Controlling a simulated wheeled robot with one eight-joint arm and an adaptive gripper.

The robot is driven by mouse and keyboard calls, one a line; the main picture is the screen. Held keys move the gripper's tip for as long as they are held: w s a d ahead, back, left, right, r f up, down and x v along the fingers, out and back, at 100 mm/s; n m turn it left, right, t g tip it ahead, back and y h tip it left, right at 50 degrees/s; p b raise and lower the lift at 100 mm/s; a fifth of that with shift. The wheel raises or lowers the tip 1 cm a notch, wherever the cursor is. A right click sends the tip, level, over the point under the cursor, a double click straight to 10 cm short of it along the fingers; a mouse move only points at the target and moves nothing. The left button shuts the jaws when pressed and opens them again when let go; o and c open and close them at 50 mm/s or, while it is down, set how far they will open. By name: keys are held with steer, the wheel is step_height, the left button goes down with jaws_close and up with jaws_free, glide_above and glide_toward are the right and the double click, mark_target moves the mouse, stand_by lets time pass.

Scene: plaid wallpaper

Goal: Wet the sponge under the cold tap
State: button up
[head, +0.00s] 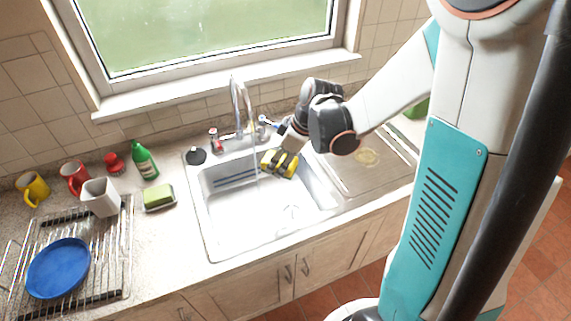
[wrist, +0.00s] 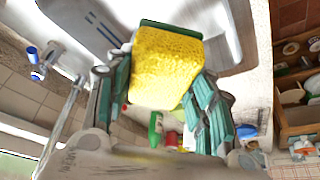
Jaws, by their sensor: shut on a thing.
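My gripper (head: 279,164) is shut on a yellow sponge (wrist: 166,68) with a green edge, gripped between both fingers. The gripper is over the back of the sink (head: 235,222), just right of the chrome spout (head: 239,104). A thin line like a water stream drops from the spout close to the sponge's left side; I cannot tell whether it touches the sponge. The blue-marked cold tap (head: 264,121) is right of the spout and behind the gripper; it also shows in the wrist view (wrist: 36,60). The red-marked tap (head: 214,139) is on the left.
A green block on a dish (head: 158,196), a green bottle (head: 145,161), mugs (head: 74,177) and a rack (head: 112,262) with a blue plate (head: 59,268) stand left of the sink. The window sill (head: 220,87) is behind. The drainboard (head: 352,172) is right.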

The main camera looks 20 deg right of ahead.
steer(key=w+a+f+b, duration=0.1)
steer(key=w+f, duration=0.1)
steer(key=w, duration=0.8)
steer(key=shift+a+b, duration=0.15)
steer(key=shift+b, duration=0.2)
stand_by(0.5)
steer(key=shift+s+d, duration=0.15)
steer(key=shift+s, duration=1.15)
steer(key=shift+s+d, duration=0.2)
steer(key=shift+s, duration=1.15)
steer(key=shift+s+d, duration=0.15)
steer(key=shift+s, duration=1.15)
steer(key=shift+s+d+r+p, duration=0.15)
steer(key=shift+s+r+p, duration=0.5)
steer(key=shift+s+r, duration=0.5)
steer(key=shift+s+d+r+p, duration=0.15)
steer(key=shift+s+r+p, duration=0.6)
steer(key=shift+s, duration=0.6)
steer(key=shift+r, duration=0.1)
steer(key=w+a+f+m+h+b, duration=0.1)
steer(key=f+m+b, duration=0.3)
steer(key=f, duration=0.5)
steer(key=w+a+f+m+t+h+b, duration=0.1)
steer(key=w+a+f+m+h+b, duration=0.1)
steer(key=f+b, duration=0.6)
steer(key=shift+w+a+f+m, duration=0.15)
steer(key=shift+w+f+m, duration=0.3)
steer(key=shift+f+m, duration=0.85)
